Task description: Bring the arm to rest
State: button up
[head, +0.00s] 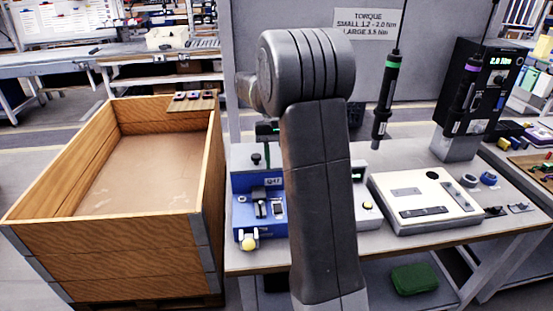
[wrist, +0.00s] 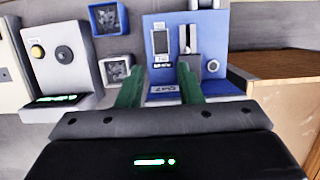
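My gripper shows in the wrist view with two green fingers apart (wrist: 160,76) and nothing seen between them. It points toward the blue fixture (wrist: 212,30), which carries a Q47 label. I cannot tell the exact distance between them. In the head view my arm stands upright in the middle, bent over at the top, and hides most of the gripper. The blue fixture (head: 240,208) stands on the workbench (head: 335,262) just left of my arm, with a yellow knob at its front.
A large wooden crate (head: 30,212) stands left of the bench. A green-banded screwdriver (head: 385,98) and a purple-banded screwdriver (head: 464,98) hang over the bench. A white panel (head: 445,218) lies on the right, near a black torque unit (head: 488,62). A green bundle (head: 414,279) is below.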

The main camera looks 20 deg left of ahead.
aim_at(278, 211)
jog(key=x, duration=1.4)
jog(key=shift+f, duration=0.1)
jog(key=shift+r+p, duration=0.25)
jog(key=shift+p, duration=0.05)
